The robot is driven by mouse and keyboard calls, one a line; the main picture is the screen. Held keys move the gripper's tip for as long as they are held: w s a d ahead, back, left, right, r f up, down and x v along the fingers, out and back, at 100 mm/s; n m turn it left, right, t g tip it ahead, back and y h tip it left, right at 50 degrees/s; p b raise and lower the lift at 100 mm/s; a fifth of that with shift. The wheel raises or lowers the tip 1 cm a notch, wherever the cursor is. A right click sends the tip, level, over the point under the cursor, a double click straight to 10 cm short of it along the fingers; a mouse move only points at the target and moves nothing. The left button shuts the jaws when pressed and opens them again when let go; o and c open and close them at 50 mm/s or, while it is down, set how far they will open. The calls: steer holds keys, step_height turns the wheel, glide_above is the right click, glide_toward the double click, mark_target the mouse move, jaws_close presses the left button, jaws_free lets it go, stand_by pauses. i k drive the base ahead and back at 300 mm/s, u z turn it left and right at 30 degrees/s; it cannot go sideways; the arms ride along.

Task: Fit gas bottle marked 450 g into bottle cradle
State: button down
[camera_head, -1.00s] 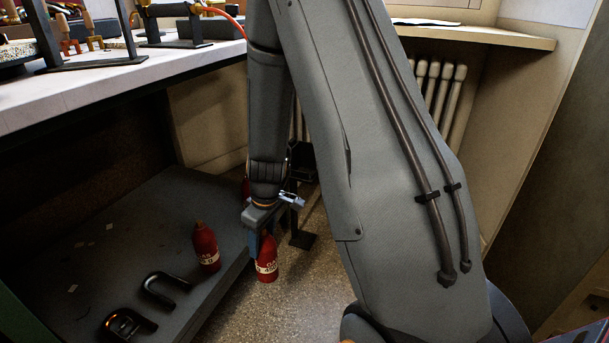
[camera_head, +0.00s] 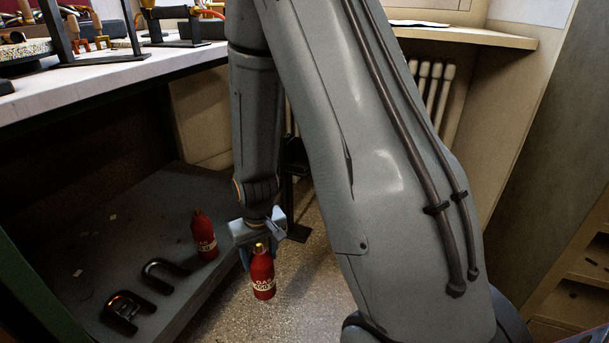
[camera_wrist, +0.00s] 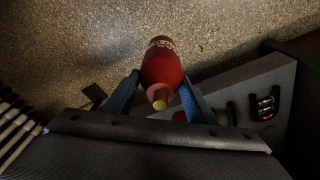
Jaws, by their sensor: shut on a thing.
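My gripper (camera_head: 258,258) is shut on a red gas bottle (camera_head: 263,277) with a brass top and a pale label that seems to read "GAS 450". It holds the bottle upright over the floor, just right of the low grey shelf's edge. In the wrist view the bottle (camera_wrist: 161,68) sits between the blue fingers (camera_wrist: 160,95). Two black U-shaped cradles lie on the shelf, left of the gripper: an empty-looking farther one (camera_head: 150,270) and a nearer one (camera_head: 122,318) with an orange glint. I cannot tell what the glint is.
Another red bottle (camera_head: 203,236) stands on the low shelf (camera_head: 100,262), between the farther cradle and my gripper. A white workbench top (camera_head: 110,70) overhangs the shelf. A dark stand (camera_head: 299,232) is on the floor behind the gripper. The front of the shelf has free room.

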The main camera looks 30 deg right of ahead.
mark_target(296, 161)
steer(key=u, duration=0.1)
steer(key=k, duration=0.3)
steer(key=z, duration=0.9)
steer(key=i, duration=0.9)
steer(key=u, duration=0.4)
